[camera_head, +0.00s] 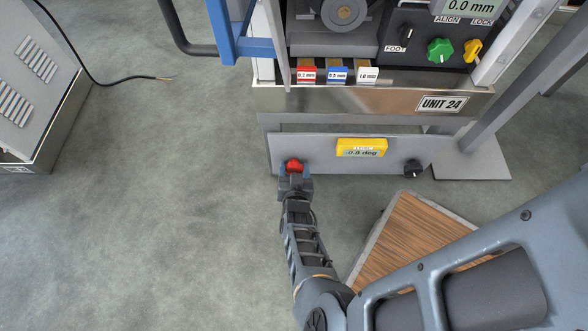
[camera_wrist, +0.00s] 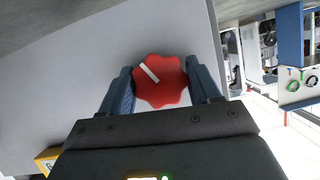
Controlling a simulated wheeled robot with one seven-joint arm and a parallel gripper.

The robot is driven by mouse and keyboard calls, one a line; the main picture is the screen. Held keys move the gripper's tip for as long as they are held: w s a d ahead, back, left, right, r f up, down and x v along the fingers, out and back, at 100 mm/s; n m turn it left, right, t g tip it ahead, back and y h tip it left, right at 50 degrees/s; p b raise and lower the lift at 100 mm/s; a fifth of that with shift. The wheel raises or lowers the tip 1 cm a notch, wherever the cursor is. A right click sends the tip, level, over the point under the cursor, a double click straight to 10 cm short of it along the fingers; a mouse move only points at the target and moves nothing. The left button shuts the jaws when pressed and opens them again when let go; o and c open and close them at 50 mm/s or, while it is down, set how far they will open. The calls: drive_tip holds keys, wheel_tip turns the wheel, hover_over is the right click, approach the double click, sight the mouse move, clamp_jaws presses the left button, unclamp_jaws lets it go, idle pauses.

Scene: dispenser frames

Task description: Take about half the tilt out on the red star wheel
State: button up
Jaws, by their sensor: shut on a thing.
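The red star wheel (camera_head: 294,166) sits at the left end of the low grey panel (camera_head: 315,148) on the unit's front. In the wrist view the red star wheel (camera_wrist: 160,82) shows its lobed rim and a white mark pointing to the upper left. My gripper (camera_head: 293,174) is shut on the wheel, with one blue finger on each side of it; it also shows in the wrist view (camera_wrist: 162,92). A yellow display (camera_head: 361,148) on the panel reads about 0.8 or 0.9 deg; its sign is hard to make out.
A black knob (camera_head: 413,168) is at the panel's right end. Above are red, blue and white labelled blocks (camera_head: 337,75), a green star knob (camera_head: 440,50) and a yellow knob (camera_head: 472,50). A wood-topped platform (camera_head: 410,240) lies below right.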

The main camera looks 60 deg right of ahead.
drive_tip(key=m+t+y, duration=0.1)
drive_tip(key=m+t, duration=0.1)
drive_tip(key=m, duration=0.1)
drive_tip(key=m+t, duration=0.1)
drive_tip(key=m, duration=0.1)
drive_tip(key=shift+m+t, duration=0.4)
drive_tip(key=m+t, duration=0.2)
drive_tip(key=m, duration=0.2)
drive_tip(key=shift+y, duration=0.3)
drive_tip(key=shift+m+t+h, duration=0.4)
drive_tip(key=shift+m+t, duration=0.2)
drive_tip(key=shift+m, duration=0.9)
drive_tip(key=shift+s+d+m, duration=0.1)
drive_tip(key=shift+m, duration=0.2)
drive_tip(key=o, duration=1)
